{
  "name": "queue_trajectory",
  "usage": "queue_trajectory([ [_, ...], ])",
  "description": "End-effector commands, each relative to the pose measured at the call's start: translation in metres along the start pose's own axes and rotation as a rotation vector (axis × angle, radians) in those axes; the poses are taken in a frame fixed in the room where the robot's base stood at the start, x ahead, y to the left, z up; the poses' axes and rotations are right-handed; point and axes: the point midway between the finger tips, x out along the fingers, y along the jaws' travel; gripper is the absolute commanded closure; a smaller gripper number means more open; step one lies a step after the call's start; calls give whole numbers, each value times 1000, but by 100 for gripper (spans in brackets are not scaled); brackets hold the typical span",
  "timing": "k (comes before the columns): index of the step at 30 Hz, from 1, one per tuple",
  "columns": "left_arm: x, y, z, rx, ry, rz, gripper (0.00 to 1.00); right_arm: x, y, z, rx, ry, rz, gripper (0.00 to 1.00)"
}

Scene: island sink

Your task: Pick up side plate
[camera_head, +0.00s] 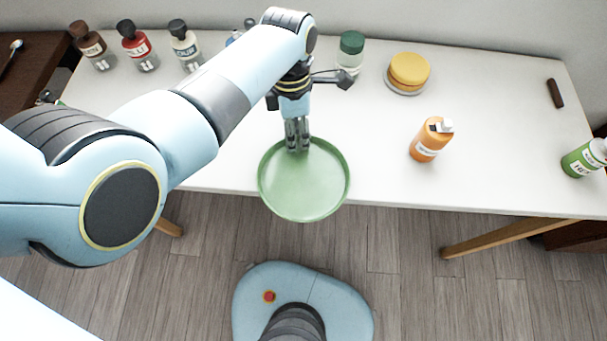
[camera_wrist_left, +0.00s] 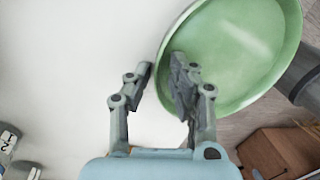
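The side plate is a round green plate (camera_head: 304,190) with a raised rim, at the table's front edge in the head view. Its near part extends past that edge over the floor. My left gripper (camera_head: 297,138) points down at the plate's far rim. In the left wrist view the plate (camera_wrist_left: 238,50) fills the upper right, and my left gripper (camera_wrist_left: 160,82) has its fingers apart. One finger is outside the rim over the white table, the other over the plate's inside. The rim passes between them; I cannot tell whether they touch it. My right gripper is not in view.
An orange bottle (camera_head: 427,141) stands right of the plate. A yellow round container (camera_head: 408,72) and a green-lidded jar (camera_head: 350,50) stand farther back. Several labelled bottles line the back left, including a red one (camera_head: 136,46). A green bottle (camera_head: 583,158) is far right.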

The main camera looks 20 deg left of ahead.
Motion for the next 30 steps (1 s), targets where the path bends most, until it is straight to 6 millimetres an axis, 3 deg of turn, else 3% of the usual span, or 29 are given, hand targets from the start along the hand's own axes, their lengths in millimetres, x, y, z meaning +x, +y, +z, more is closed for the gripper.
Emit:
queue_trajectory([
  [6, 0, 0, 0, 0, 0, 1, 80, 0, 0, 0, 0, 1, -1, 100],
  [11, 0, 0, 0, 0, 0, 0, 100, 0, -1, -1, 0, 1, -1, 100],
  [30, -1, 0, 0, 1, 0, 1, 100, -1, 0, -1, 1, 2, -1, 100],
])
